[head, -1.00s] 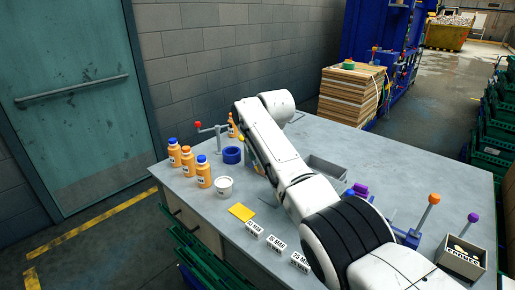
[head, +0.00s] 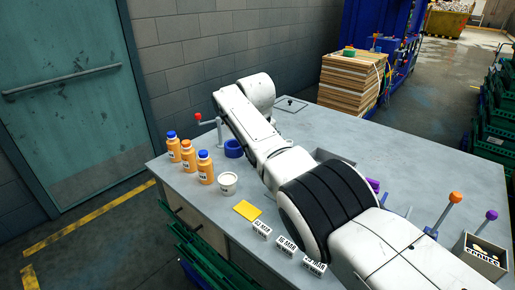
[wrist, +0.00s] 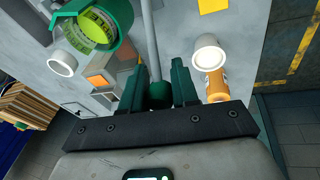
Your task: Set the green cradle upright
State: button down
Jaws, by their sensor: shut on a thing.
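The green cradle (wrist: 125,22) is at the upper left of the wrist view, a thick dark green ring around a light green, printed round thing (wrist: 88,32). I cannot tell how far it is tilted. A grey rod (wrist: 150,40) runs from beside the cradle down to a dark green ball knob (wrist: 160,95). My gripper (wrist: 157,85) has its dark green fingers on either side of this knob and is shut on it. In the head view my arm hides the cradle, the knob and my gripper.
A red-knobbed lever (head: 199,117) stands behind. Orange-knobbed (head: 455,198) and purple-knobbed (head: 491,215) levers are at right.

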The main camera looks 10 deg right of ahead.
jog(key=shift+f, duration=0.1)
dwell(0.3)
jog(key=c, duration=0.9)
grip_release()
jog(key=shift+o, duration=0.2)
jog(key=b+v, duration=0.1)
jog(key=v, duration=0.9)
jog(key=shift+r, duration=0.4)
jog(key=shift+s+f, duration=0.1)
